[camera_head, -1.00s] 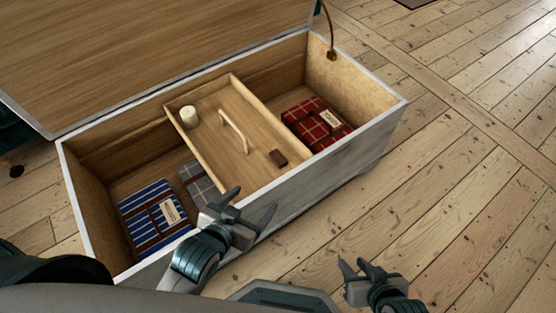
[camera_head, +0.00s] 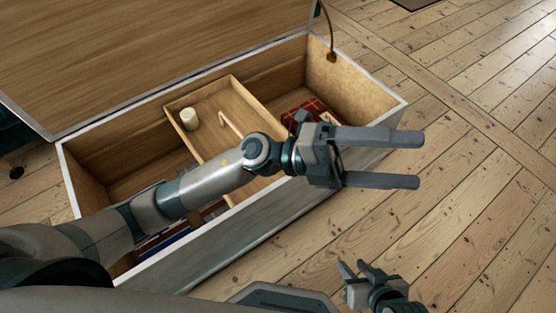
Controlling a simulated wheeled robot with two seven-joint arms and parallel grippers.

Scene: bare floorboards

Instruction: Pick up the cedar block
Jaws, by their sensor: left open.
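The small brown block, seen earlier on the wooden tray, is now hidden behind my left arm. The tray (camera_head: 176,120) sits inside the open chest (camera_head: 352,95). My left gripper (camera_head: 421,159) is open and empty, its two fingers parallel and pointing right, in front of the chest's right part in the picture. My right gripper (camera_head: 352,264) is low in the picture, over the floor in front of the chest, with its fingers apart and nothing between them.
A cream cylinder (camera_head: 189,119) and a handle (camera_head: 229,121) show on the tray. Red plaid cloth (camera_head: 300,106) lies right of the tray. Striped blue cloth is mostly covered by my arm. The lid (camera_head: 150,50) is open. Bare floorboards (camera_head: 475,200) are clear at right.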

